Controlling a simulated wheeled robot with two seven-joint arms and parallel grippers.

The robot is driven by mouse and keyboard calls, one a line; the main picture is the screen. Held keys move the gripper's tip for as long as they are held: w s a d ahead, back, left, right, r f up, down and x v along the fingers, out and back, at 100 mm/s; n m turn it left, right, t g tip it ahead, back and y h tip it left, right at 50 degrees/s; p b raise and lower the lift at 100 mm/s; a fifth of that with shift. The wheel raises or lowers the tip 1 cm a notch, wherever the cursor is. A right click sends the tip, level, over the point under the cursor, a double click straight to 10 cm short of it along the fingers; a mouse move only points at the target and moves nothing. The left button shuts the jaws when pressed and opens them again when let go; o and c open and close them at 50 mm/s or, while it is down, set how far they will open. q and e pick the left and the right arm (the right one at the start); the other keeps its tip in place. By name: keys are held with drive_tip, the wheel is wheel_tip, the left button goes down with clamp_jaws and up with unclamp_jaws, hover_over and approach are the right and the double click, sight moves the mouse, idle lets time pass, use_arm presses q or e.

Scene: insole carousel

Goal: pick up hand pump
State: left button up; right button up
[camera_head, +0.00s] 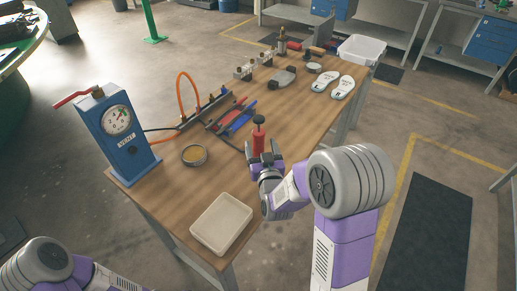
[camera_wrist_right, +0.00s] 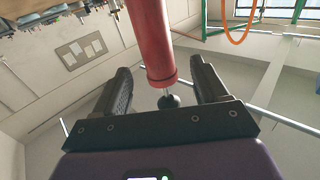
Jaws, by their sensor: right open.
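The hand pump (camera_head: 258,140) has a red cylinder and a black top handle. It stands upright near the right edge of the wooden table (camera_head: 175,206). My right gripper (camera_head: 264,156) is at the pump's lower part, with its fingers open. In the right wrist view the red pump barrel (camera_wrist_right: 152,38) runs down between the two spread fingers of the right gripper (camera_wrist_right: 161,68), with gaps on both sides. A black ball knob on a thin rod shows at the barrel's end. The pump's base is partly hidden by the gripper in the head view. My left gripper is out of view.
A blue gauge box (camera_head: 118,137) with a red lever stands at the table's left edge. A round tin (camera_head: 194,155) and a beige tray (camera_head: 222,222) lie nearby. Blue and red tools (camera_head: 238,117), an orange hose (camera_head: 181,92) and white insoles (camera_head: 343,87) are farther back.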

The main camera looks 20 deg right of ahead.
sight(260, 141)
drive_tip(key=x, duration=0.4)
drive_tip(key=shift+w+r+b, duration=0.2)
drive_tip(key=shift+b, duration=0.1)
drive_tip(key=shift+d, duration=0.1)
drive_tip(key=c, duration=1.2)
